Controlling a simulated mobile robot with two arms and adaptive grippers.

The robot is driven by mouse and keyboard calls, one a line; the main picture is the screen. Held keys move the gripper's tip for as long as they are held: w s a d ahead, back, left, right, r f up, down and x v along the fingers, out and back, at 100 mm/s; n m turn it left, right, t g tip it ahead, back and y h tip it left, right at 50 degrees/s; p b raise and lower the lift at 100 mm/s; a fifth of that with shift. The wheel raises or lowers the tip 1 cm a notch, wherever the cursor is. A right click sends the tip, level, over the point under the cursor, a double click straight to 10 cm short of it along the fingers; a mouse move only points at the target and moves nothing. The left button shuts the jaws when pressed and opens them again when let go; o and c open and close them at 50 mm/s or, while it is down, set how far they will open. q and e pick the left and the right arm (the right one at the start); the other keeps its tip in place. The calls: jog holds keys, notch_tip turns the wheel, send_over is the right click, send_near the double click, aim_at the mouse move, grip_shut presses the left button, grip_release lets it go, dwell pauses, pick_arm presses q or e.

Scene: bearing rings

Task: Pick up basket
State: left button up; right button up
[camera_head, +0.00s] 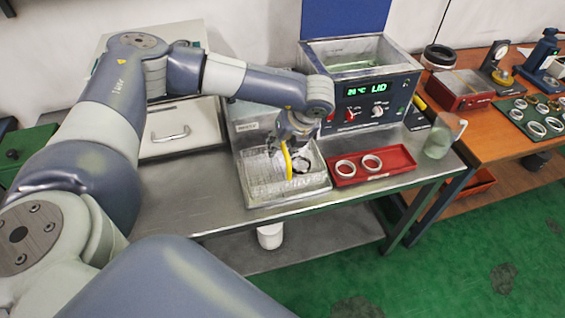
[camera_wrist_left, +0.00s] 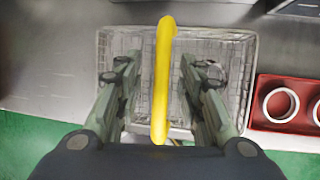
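The wire-mesh basket (camera_head: 262,178) with a yellow handle (camera_head: 286,160) sits on the metal bench in front of the ultrasonic-type unit. In the left wrist view the basket (camera_wrist_left: 240,60) lies below the gripper and its yellow handle (camera_wrist_left: 163,85) runs upright through the middle. My left gripper (camera_head: 288,150) is above the basket, pointing down. In the wrist view its two fingers (camera_wrist_left: 160,72) stand apart on either side of the handle, with gaps visible on both sides. It is open. Part of the basket is hidden by the gripper. My right gripper is not in view.
A red tray (camera_head: 347,181) with two pale rings stands just right of the basket. Behind it is a heated bath (camera_head: 380,85) with a green display. A glass jar (camera_head: 438,142) stands near the bench's right end. A lidded metal panel (camera_head: 185,115) lies left.

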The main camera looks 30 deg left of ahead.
pick_arm(q)
grip_shut()
jog(key=shift+r, duration=0.1)
dwell(0.3)
